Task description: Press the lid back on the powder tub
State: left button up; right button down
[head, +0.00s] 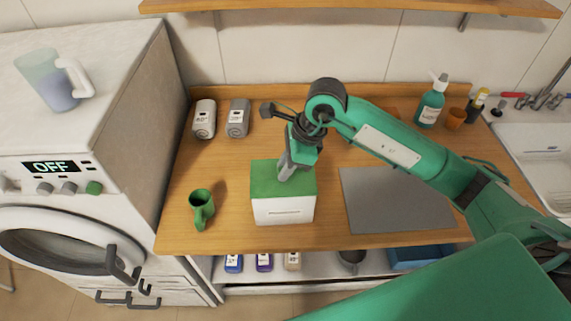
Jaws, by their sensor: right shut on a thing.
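The powder tub (283,212) is a white box near the front middle of the wooden counter. Its green lid (264,182) lies over the top of the box and looks roughly level. I cannot tell from here whether it is fully seated. My right gripper (288,172) comes down from above and is shut on the lid near its middle; the fingers hide the part they hold. My left gripper is not in view.
A grey mat (392,205) lies to the right. A teal pump bottle (431,104) is at the back right. A washing machine (75,175) stands left.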

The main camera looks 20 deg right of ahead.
jog(key=shift+f+b, duration=0.15)
jog(key=shift+b, duration=0.35)
dwell(0.4)
jog(key=c, duration=0.7)
grip_release()
jog(key=shift+r+p, duration=1.35)
jog(key=shift+r, duration=2.2)
jog(key=shift+c, duration=0.3)
grip_shut()
